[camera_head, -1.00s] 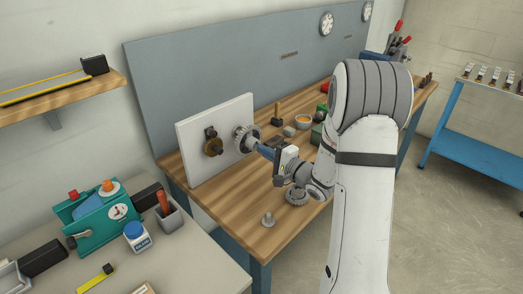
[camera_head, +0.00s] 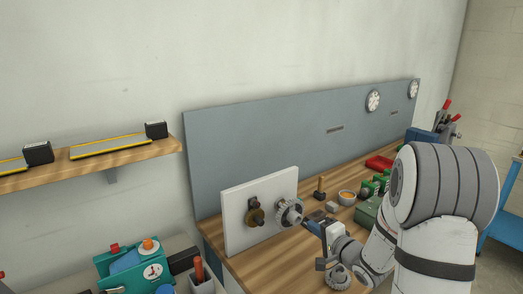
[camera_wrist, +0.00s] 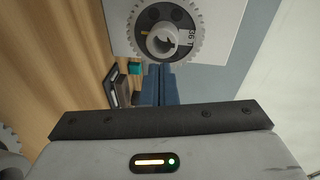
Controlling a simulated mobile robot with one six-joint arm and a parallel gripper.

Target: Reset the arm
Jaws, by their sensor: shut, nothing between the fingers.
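My gripper (camera_head: 309,225) is at the right of the upright white board (camera_head: 238,240), beside the grey toothed gear (camera_head: 289,212) mounted on it. Its blue fingers (camera_wrist: 158,80) are together and empty in the wrist view. The grey gear (camera_wrist: 190,54) shows beyond the fingertips, with a pale hub and a label partly readable; I cannot tell the exact gap. My arm comes in from the lower right.
The wooden bench (camera_head: 262,267) carries another gear (camera_head: 338,277) below my gripper, and a hammer (camera_head: 319,190), an orange-filled bowl (camera_head: 347,196) and green items (camera_head: 368,212) farther back. A blue-grey panel (camera_head: 260,140) stands behind. A shelf (camera_head: 100,164) is at left.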

